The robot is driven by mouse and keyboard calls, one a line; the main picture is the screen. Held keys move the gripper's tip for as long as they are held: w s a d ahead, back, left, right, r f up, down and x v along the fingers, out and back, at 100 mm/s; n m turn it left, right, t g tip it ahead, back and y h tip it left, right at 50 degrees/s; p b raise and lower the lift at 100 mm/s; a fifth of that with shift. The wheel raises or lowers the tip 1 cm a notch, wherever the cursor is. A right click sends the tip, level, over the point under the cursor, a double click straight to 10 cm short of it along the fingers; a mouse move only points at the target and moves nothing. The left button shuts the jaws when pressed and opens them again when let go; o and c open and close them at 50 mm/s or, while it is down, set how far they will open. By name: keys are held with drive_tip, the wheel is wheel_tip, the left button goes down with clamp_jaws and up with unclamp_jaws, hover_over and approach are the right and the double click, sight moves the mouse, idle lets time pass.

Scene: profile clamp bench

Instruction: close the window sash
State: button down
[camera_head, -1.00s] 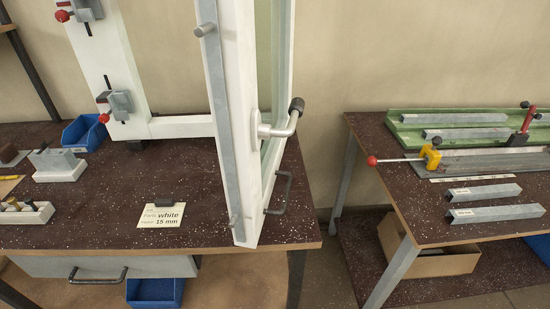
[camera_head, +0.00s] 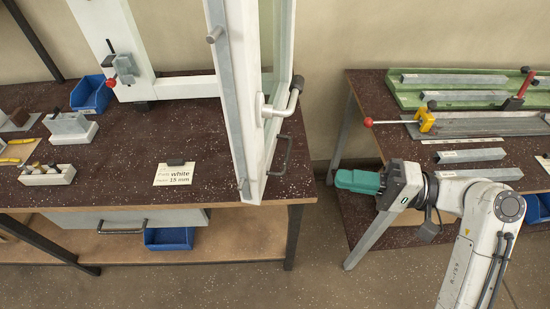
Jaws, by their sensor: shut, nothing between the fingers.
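The white window sash (camera_head: 222,85) stands swung open, out from its white frame (camera_head: 190,88) toward the front of the left bench. A dark-tipped lever handle (camera_head: 281,106) and a grey pull handle (camera_head: 279,158) are on its right side. A clamp with a red knob (camera_head: 120,70) is on the frame's left post. My gripper (camera_head: 340,180), with teal fingers, is shut and empty. It is in front of the gap between the benches, to the right of the sash and apart from it.
The left bench (camera_head: 120,172) holds a white card (camera_head: 174,174), a blue bin (camera_head: 92,95) and small blocks. The right bench (camera_head: 385,110) carries metal profiles and a yellow clamp (camera_head: 427,120). Floor (camera_head: 330,270) is clear in front.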

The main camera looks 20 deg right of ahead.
sight(258, 165)
drive_tip(key=p+x, duration=0.1)
drive_tip(key=x, duration=0.3)
drive_tip(key=p+x, duration=0.1)
drive_tip(key=x, duration=0.3)
drive_tip(key=p+x, duration=0.1)
drive_tip(key=x, duration=0.3)
drive_tip(key=shift+a+r, duration=0.35)
drive_tip(key=shift+w+a+f, duration=0.1)
drive_tip(key=shift+w+a, duration=0.3)
drive_tip(key=shift+a, duration=0.1)
